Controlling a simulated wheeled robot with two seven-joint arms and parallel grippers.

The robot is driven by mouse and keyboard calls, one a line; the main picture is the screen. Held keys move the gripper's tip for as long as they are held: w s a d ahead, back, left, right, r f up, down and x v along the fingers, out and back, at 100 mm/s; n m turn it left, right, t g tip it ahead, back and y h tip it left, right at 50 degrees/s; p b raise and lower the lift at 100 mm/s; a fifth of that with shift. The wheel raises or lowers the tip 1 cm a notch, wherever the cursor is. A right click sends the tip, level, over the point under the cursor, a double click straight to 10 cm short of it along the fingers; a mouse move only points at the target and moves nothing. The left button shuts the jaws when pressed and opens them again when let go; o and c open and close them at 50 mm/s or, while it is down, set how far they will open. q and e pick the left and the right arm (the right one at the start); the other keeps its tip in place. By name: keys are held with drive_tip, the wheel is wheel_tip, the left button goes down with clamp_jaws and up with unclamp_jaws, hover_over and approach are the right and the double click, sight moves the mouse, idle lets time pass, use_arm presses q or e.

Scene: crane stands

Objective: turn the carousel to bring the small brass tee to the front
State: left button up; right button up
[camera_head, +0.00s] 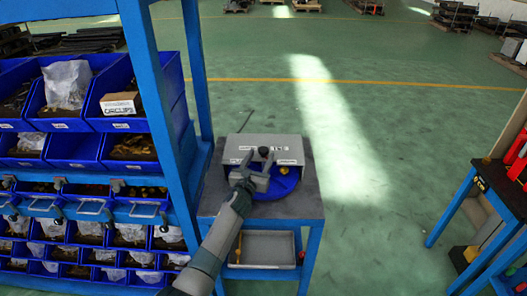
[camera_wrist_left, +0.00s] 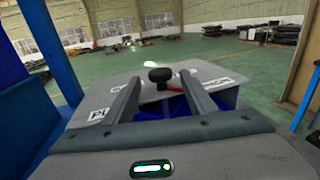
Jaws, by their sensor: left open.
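The carousel (camera_head: 285,187) shows as a blue round tray under a grey box-like cover (camera_head: 262,143) with printed labels, on a small stand. A small brass-coloured piece (camera_head: 284,171) lies on the blue tray at its right front; its exact shape is too small to tell. A black knob (camera_head: 264,151) stands at the middle of the cover's front and also shows in the left wrist view (camera_wrist_left: 159,75). My left gripper (camera_head: 262,160) is open, its two fingers on either side of the knob, apart from it as far as I can see. My right gripper is not in view.
The stand's dark top (camera_head: 307,205) has bare room at the right. A grey tray (camera_head: 268,248) sits on its lower shelf. A blue rack with several bins (camera_head: 72,146) stands close at the left. Another blue-legged table (camera_head: 502,195) is at the right, with open green floor between.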

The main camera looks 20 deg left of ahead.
sight(262, 155)
use_arm(q)
drive_tip(key=shift+w, duration=2.2)
clamp_jaws()
